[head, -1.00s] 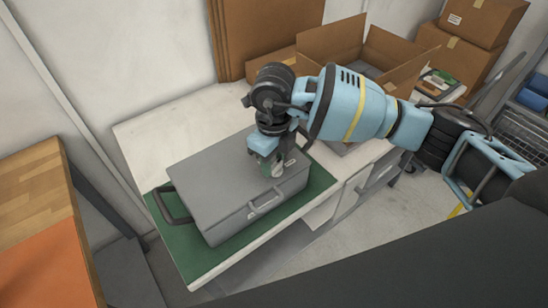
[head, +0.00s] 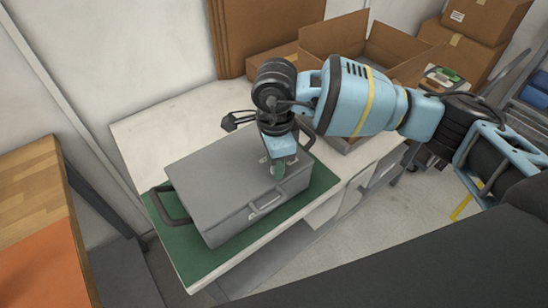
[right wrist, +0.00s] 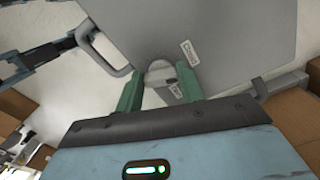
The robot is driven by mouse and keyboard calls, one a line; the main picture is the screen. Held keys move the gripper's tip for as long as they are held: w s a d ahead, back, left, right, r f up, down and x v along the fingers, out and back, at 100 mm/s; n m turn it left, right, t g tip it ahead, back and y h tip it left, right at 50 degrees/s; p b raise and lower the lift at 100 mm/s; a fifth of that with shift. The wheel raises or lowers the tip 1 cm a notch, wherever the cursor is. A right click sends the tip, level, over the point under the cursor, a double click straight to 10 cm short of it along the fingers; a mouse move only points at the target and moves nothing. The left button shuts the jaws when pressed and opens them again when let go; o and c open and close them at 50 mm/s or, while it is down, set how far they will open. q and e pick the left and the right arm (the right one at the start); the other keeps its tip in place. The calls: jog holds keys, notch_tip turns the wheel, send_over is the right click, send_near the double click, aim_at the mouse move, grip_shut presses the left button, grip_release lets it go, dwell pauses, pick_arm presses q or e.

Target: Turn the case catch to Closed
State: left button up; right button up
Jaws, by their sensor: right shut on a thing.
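The grey case (head: 225,185) lies shut on a green mat (head: 205,262) on the white bench. Its catch (right wrist: 160,70) is a rounded grey piece on the case in the right wrist view. A label (right wrist: 189,52) beside the catch seems to read Closed; a second label (right wrist: 176,91) is partly hidden near the right finger. My right gripper (head: 279,172) is over the case's right end, pointing down. In the right wrist view its green fingers (right wrist: 160,82) stand on both sides of the catch, shut on it. My left gripper is not in view.
Open cardboard boxes (head: 335,45) stand behind. A wooden table (head: 30,190) is at the left. The bench's back left (head: 165,125) is clear.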

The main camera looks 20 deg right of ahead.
jog(key=n+b, duration=0.1)
jog(key=n, duration=0.2)
jog(key=shift+s, duration=0.1)
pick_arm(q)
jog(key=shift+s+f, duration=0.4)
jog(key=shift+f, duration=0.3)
pick_arm(e)
jog(key=shift+n, duration=0.4)
jog(key=o, duration=1)
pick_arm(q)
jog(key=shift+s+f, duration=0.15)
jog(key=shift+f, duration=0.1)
pick_arm(e)
jog(key=shift+r, duration=3.95)
jog(key=shift+s+f, duration=0.1)
